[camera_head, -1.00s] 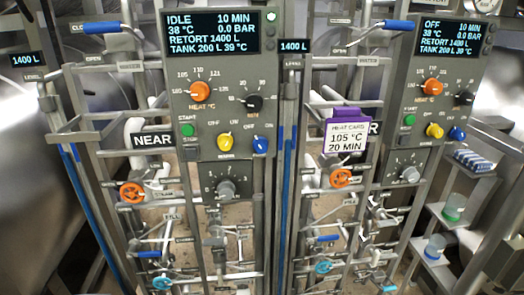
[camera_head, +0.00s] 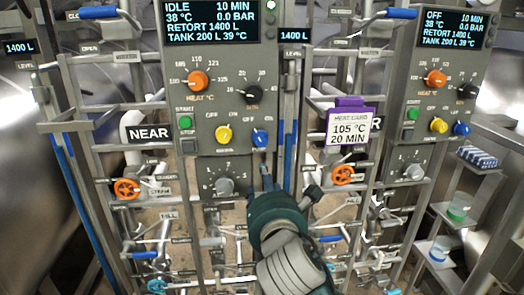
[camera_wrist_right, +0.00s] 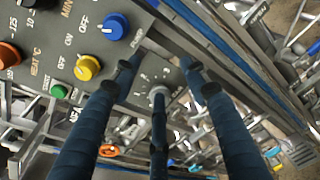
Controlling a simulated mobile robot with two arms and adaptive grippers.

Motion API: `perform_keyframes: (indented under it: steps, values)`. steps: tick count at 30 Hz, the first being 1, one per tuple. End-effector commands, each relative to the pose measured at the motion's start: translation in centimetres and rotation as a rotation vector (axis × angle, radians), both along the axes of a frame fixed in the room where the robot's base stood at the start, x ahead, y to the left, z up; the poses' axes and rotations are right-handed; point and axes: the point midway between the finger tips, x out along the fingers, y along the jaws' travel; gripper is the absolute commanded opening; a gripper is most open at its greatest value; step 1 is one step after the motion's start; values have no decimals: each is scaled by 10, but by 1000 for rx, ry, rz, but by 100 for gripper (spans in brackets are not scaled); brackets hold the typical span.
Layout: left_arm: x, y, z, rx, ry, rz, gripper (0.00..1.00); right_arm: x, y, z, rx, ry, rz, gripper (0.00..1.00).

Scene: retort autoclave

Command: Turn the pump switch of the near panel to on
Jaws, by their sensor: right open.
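The near panel (camera_head: 213,80) stands left of centre in the head view, with a NEAR plate at its left side. Its blue pump switch (camera_head: 260,137) sits at the lower right of the panel, right of a yellow switch (camera_head: 223,134). The pump switch also shows at the top of the right wrist view (camera_wrist_right: 115,26), beside PUMP, OFF and ON labels; its exact setting is hard to read. My right gripper (camera_head: 286,180) is open and empty, below the pump switch and apart from it. In the right wrist view its fingers (camera_wrist_right: 160,72) are spread. My left gripper is out of view.
A grey dial (camera_head: 224,187) is below the switches. A purple-topped heat card (camera_head: 347,125) hangs right of the near panel. A second panel (camera_head: 440,80) stands further right. Pipes, orange handwheels (camera_head: 127,189) and valves crowd the space below.

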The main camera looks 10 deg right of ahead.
Motion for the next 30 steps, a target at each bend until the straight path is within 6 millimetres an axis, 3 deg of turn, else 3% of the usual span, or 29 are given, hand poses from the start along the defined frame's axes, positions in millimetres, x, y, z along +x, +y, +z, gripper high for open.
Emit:
perform_keyframes:
  steps: [1,3,8,11,24,30]
  values:
    - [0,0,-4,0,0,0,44,-15,1,28,-61,-54,10,44]
    - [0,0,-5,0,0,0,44,-31,0,53,-133,-100,18,44]
    - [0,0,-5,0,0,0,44,-42,-2,74,-201,-136,16,44]
    - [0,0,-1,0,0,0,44,-32,-3,75,-204,-135,15,44]
    - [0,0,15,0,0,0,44,46,-2,75,-200,-133,17,44]
    - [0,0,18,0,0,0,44,62,-2,73,-200,-135,17,44]
